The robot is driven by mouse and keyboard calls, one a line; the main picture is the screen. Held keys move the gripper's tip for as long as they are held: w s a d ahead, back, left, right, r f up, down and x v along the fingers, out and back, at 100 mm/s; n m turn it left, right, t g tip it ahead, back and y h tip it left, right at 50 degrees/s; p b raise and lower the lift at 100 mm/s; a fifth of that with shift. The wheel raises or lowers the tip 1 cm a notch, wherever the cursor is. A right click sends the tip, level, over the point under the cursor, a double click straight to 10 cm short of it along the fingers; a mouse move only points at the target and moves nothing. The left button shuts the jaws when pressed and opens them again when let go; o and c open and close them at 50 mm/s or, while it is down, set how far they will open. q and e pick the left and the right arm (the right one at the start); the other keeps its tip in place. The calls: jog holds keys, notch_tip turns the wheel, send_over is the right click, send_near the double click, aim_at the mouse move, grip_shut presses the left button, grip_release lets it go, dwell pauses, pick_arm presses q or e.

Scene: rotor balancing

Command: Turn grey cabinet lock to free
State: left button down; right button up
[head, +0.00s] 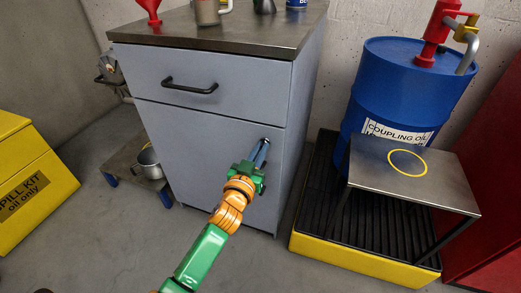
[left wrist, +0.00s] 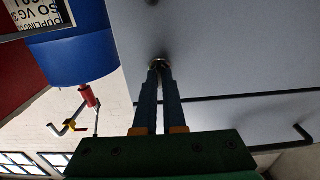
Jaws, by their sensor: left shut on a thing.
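The grey cabinet (head: 222,120) stands in the middle of the head view, with a drawer on top and a door below. Its lock (left wrist: 160,62) is a small round metal piece on the door, at the fingertips in the left wrist view. My left gripper (head: 263,146) reaches the upper right part of the door; in the left wrist view its two fingers (left wrist: 159,72) are close together on the lock. The fingers hide most of the lock, so its turn position cannot be told. My right gripper is in neither view.
A black drawer handle (head: 190,86) juts out above the door. A blue drum (head: 405,95) stands on a yellow-edged spill pallet (head: 360,262) at right, behind a small metal table (head: 415,175). A yellow spill kit box (head: 30,185) is at left. The floor before the cabinet is clear.

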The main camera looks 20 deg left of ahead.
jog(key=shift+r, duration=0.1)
pick_arm(q)
jog(key=shift+m, duration=0.5)
jog(key=m+p, duration=0.1)
jog(key=m, duration=0.2)
jog(key=m+p, duration=0.1)
jog(key=m, duration=0.2)
jog(key=shift+m, duration=0.4)
jog(key=shift+d+m, duration=0.1)
jog(key=shift+m, duration=0.8)
jog(key=m, duration=0.3)
jog(key=shift+m, duration=0.3)
jog(key=shift+f+m+p, duration=0.15)
jog(key=shift+m+p, duration=0.15)
jog(key=shift+m, duration=2)
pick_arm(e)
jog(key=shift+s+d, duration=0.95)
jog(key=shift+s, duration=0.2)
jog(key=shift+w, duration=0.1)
